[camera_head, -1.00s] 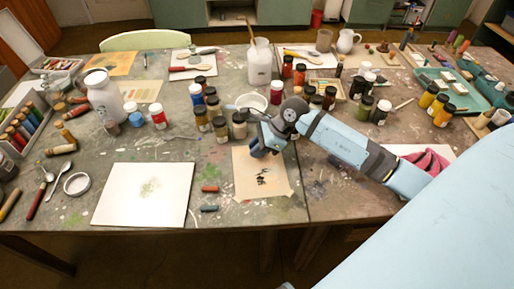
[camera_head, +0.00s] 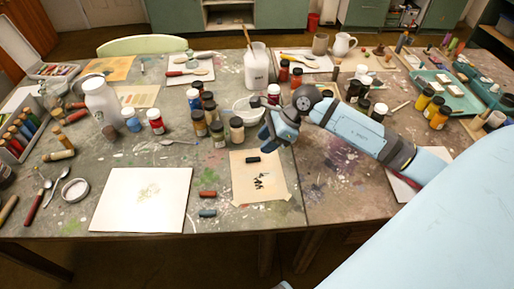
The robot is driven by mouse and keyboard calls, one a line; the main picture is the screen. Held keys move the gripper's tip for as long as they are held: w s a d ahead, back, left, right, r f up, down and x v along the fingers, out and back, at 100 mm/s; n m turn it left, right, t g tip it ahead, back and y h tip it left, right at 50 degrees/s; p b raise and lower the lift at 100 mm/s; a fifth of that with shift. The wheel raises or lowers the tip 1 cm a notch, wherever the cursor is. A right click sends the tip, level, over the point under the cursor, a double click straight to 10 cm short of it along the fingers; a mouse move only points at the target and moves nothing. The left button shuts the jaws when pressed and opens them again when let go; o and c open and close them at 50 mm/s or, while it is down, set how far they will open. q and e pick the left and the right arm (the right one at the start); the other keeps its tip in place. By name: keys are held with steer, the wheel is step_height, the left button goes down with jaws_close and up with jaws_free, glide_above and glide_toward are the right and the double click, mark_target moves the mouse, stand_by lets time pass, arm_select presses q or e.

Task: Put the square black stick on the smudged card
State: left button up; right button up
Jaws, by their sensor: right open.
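A short black stick (camera_head: 253,160) lies flat on the upper part of a tan card (camera_head: 271,190). The card has black smudges below the stick and sits near the table's front middle. My right gripper (camera_head: 270,142) is open and empty, just above and to the right of the stick, over the card's upper edge. It is apart from the stick. My left gripper is not in view.
A white sheet (camera_head: 117,214) with a faint green smudge lies to the left. Red (camera_head: 208,194) and dark blue-green (camera_head: 207,213) sticks lie between it and the tan card. Paint jars (camera_head: 217,134) and a white bowl (camera_head: 247,104) stand close behind my gripper.

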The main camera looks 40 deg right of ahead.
steer(key=v, duration=0.6)
stand_by(0.5)
